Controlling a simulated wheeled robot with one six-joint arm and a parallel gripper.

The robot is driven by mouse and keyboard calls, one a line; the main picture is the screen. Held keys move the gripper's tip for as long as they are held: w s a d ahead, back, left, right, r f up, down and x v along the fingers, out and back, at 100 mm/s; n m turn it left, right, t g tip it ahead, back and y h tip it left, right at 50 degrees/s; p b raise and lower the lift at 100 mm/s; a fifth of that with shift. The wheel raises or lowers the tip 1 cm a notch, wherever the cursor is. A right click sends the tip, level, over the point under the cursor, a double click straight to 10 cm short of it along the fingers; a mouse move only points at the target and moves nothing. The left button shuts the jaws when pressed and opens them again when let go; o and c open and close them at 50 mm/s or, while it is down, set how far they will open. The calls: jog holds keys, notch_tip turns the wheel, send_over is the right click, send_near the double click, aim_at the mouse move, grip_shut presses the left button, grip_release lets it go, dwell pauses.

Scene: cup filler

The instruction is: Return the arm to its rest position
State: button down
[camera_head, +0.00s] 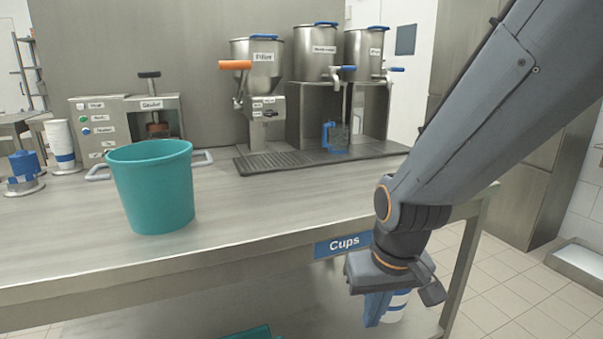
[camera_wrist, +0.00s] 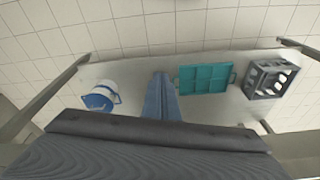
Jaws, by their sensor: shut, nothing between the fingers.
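My arm reaches down from the upper right in the head view, past the table's front edge. My gripper (camera_head: 373,310) hangs below the tabletop, to the right of the blue "Cups" label (camera_head: 344,245). Its blue fingers are together and hold nothing. They also show closed in the wrist view (camera_wrist: 161,85), pointing toward the lower shelf (camera_wrist: 140,72). A white and blue cup stack (camera_head: 396,304) shows partly behind the fingers; in the wrist view it lies to their left (camera_wrist: 101,96), apart from them.
A teal bucket (camera_head: 152,190) stands on the steel table (camera_head: 262,212). A teal tray (camera_wrist: 204,78) and grey crate (camera_wrist: 268,78) sit on the lower shelf.

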jog(key=s+a+f+n+g+y+b, duration=0.1)
jog(key=s+a+f+n+b, duration=0.25)
jog(key=a+f+b, duration=0.5)
jog(key=s+a+f+n+g+b, duration=0.15)
jog(key=s+a+f+b, duration=0.35)
jog(key=f+b, duration=0.6)
jog(key=d+r+m+p, duration=0.2)
jog(key=d+r+p, duration=0.4)
jog(key=r+p, duration=0.4)
jog(key=d+r+m+h+p, duration=0.1)
jog(key=d+r+m+p, duration=0.1)
jog(key=d+r+p, duration=0.5)
jog(key=w+d+r+m+p, duration=0.1)
jog(key=d+r+p, duration=0.6)
jog(key=r+p, duration=0.7)
jog(key=m+p, duration=0.1)
jog(key=p, duration=0.3)
jog(key=shift+r+m+h+p, duration=0.2)
jog(key=shift+m+h+p, duration=0.1)
jog(key=shift+p, duration=0.05)
